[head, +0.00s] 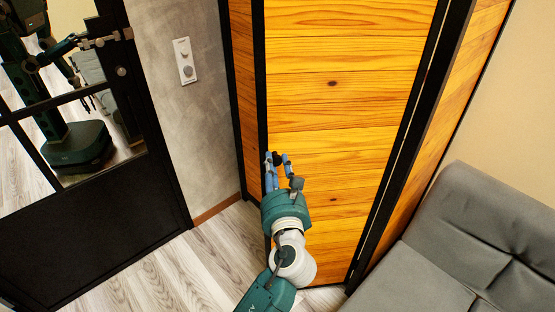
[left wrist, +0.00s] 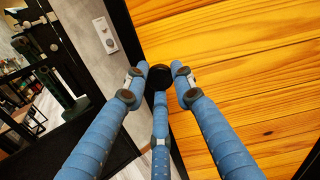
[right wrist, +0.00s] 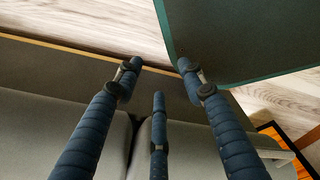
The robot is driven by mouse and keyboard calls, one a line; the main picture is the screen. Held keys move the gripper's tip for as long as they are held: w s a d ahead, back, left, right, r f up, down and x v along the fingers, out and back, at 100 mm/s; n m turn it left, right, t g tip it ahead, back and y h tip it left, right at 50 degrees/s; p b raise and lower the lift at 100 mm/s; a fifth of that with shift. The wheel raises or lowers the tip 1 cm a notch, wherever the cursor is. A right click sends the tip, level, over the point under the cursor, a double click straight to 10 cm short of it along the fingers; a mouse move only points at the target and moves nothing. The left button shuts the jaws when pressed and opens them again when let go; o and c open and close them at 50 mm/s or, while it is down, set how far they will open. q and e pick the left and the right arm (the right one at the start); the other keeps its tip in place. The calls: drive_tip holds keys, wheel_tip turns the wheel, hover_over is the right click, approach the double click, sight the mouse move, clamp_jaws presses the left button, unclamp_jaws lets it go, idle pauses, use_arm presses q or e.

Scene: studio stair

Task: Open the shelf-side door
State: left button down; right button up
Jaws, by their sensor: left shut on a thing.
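The wooden door (head: 335,110) has horizontal orange planks and black edges, and fills the middle of the head view. Its planks also show in the left wrist view (left wrist: 240,65). A round black knob (left wrist: 158,77) sits at the door's left edge. My left gripper (head: 277,160) is shut on the knob, with its blue fingers around it. The fingers partly hide the knob in the head view. The door looks shut or nearly so. My right gripper (right wrist: 158,66) shows only in the right wrist view, with fingers apart and nothing between them.
A grey sofa (head: 470,235) stands at the right, close to the door's right edge. A black-framed glass door or mirror (head: 90,215) is at the left. A switch plate (head: 184,61) is on the grey wall. Pale wood floor (head: 190,265) is clear in front.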

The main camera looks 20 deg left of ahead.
use_arm(q)
drive_tip(key=shift+s+d, duration=0.1)
drive_tip(key=shift+d, duration=0.05)
drive_tip(key=c, duration=1.4)
unclamp_jaws()
drive_tip(key=shift+c, duration=0.2)
drive_tip(key=v, duration=1.2)
